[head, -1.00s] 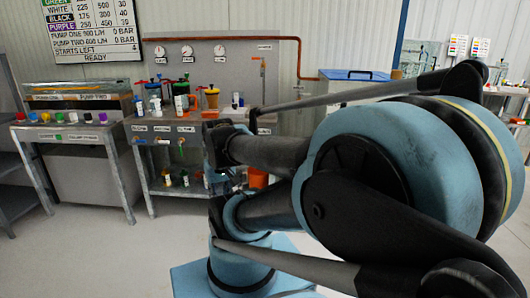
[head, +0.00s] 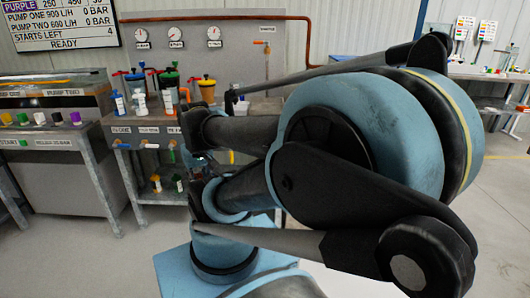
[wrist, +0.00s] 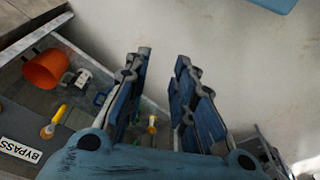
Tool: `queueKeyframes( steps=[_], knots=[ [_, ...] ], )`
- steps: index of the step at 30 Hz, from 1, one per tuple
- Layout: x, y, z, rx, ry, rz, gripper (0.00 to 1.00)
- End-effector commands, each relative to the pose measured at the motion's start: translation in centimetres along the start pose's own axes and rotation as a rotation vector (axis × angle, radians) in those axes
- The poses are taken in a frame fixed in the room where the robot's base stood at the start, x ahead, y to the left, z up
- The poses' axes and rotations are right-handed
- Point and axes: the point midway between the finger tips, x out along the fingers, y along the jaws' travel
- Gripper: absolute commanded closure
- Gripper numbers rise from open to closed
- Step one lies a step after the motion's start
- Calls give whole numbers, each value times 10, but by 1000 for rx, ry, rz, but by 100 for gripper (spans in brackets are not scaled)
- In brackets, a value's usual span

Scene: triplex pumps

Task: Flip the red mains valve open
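No handle in view is clearly the red mains valve. Another orange handle (head: 172,146) is at the front of the bench, beside my arm. In the wrist view my gripper (wrist: 163,58) is open and empty, its two fingers apart above pale floor. A yellow handle (wrist: 48,131) is left of the fingers, near a BYPASS label (wrist: 20,150). In the head view my arm hides part of the bench, and the gripper is hard to make out.
The bench (head: 150,128) carries bottles and pots and has a lower shelf. A second bench with coloured knobs (head: 40,118) stands at left. A copper pipe (head: 220,17) runs along the panel. The wrist view shows an orange cup (wrist: 47,69). Open floor (head: 490,210) lies at right.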

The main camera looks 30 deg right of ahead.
Motion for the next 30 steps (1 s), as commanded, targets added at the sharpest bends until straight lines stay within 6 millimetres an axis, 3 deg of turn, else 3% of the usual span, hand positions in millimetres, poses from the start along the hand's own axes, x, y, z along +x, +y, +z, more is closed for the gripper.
queueKeyframes(
  steps=[10, 14, 20, 30],
  knots=[
    [0, 0, 0, 0, 0, 0, 76],
    [-10, 3, 3, -13, 11, 3, 76],
    [-28, 19, -30, -89, 4, 17, 76],
    [-54, 82, -105, -296, -19, 42, 76]
  ],
)
